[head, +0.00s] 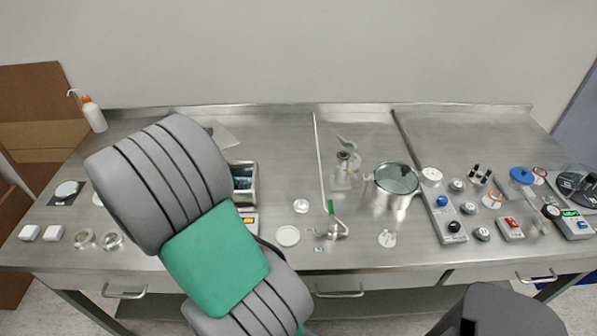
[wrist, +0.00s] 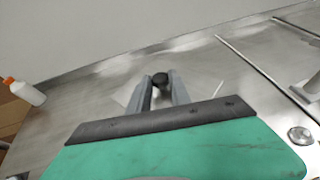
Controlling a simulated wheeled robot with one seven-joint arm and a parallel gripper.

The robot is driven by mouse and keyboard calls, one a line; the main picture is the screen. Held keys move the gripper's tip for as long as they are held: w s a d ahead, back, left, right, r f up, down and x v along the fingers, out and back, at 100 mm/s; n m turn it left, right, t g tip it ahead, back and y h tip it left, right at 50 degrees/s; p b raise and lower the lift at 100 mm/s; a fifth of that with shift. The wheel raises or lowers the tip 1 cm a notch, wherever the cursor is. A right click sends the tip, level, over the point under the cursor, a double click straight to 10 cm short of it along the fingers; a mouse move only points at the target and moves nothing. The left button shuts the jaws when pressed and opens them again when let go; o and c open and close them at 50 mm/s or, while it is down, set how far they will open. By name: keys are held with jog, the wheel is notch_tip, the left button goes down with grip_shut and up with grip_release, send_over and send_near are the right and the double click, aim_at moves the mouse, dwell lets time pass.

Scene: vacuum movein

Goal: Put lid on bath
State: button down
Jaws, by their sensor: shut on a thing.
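The bath (head: 255,188) is a steel box with dark teal inside and a small display at its front. It stands open at centre-left in the head view, its left part hidden by my arm. A pale flat plate (head: 223,136), which looks like the lid, shows behind my arm above and left of the bath. Parts of it seem to show beside the fingers in the wrist view. The gripper is hidden by my arm in the head view.
A pot with a glass cover (head: 397,182) stands at centre-right. A white dish (head: 288,236) and a small clamp stand (head: 337,228) are right of the bath. A wash bottle (head: 94,115) is at back left. Several devices crowd the right end. The back middle is clear.

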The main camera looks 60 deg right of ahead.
jog(key=s+d+m+g, duration=0.7)
jog(key=s+d+g, duration=0.1)
jog(key=s+d, duration=1.2)
notch_tip(320, 180, down, 13)
jog(key=shift+s+f, duration=0.1)
jog(key=s, duration=0.1)
jog(key=s+d, duration=0.1)
jog(key=s, duration=0.1)
jog(key=shift+s+d+f, duration=0.1)
jog(key=shift+s+d, duration=0.05)
jog(key=shift+d, duration=0.15)
jog(key=s, duration=0.1)
jog(key=s+d+p, duration=0.1)
jog(key=s, duration=0.1)
jog(key=s+d, duration=0.1)
jog(key=shift+s+f, duration=0.1)
jog(key=shift+s, duration=0.05)
jog(key=shift+f, duration=0.55)
jog(key=shift+w, duration=0.35)
jog(key=shift+s+f, duration=0.1)
jog(key=shift+s, duration=0.05)
jog(key=c, duration=1.2)
grip_release()
jog(key=shift+f, duration=0.1)
